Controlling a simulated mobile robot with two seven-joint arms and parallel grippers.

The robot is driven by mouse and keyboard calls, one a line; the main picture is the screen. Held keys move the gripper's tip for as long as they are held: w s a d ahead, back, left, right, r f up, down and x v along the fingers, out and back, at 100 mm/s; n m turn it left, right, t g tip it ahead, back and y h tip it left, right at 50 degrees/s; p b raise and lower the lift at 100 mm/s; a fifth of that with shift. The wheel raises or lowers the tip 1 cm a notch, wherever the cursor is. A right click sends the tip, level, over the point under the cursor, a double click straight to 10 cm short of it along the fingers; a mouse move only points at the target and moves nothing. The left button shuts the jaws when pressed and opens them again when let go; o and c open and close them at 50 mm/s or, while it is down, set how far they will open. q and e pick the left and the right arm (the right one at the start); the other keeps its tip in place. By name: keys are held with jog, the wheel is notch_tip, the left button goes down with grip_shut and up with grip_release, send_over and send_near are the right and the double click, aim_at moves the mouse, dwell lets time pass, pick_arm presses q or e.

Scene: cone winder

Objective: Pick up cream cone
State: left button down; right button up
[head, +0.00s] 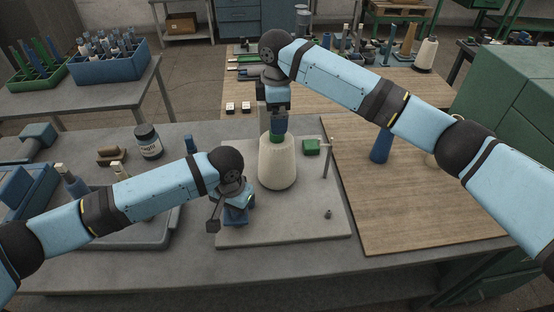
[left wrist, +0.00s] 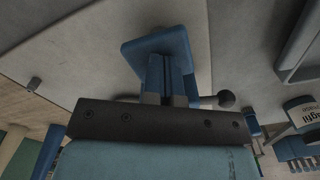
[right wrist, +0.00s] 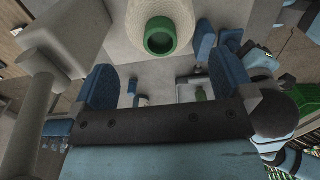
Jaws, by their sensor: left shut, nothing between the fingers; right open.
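The cream cone (head: 277,165) stands upright on the grey base plate (head: 320,222), with a green tip (head: 277,138) at its top. My right gripper (head: 279,127) is over the tip in the head view. In the right wrist view the open fingers (right wrist: 163,72) have empty space between them, and the cone (right wrist: 160,14) with its green tip (right wrist: 160,38) shows just beyond them. My left gripper (head: 236,213) is shut and empty, low to the left of the cone. It is close to a blue block with a dark-knobbed lever (left wrist: 225,98); contact cannot be told.
A small green block (head: 311,147) and a thin post (head: 327,160) stand right of the cone. A jar (head: 148,142) is at left. A blue cone (head: 381,146) stands on the wooden board (head: 420,215), whose front is clear. Another cream cone (head: 426,54) is at the back.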

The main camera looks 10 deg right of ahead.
aim_at(277, 138)
notch_tip(277, 138, down, 8)
jog(key=shift+f, duration=0.1)
jog(key=c, duration=0.6)
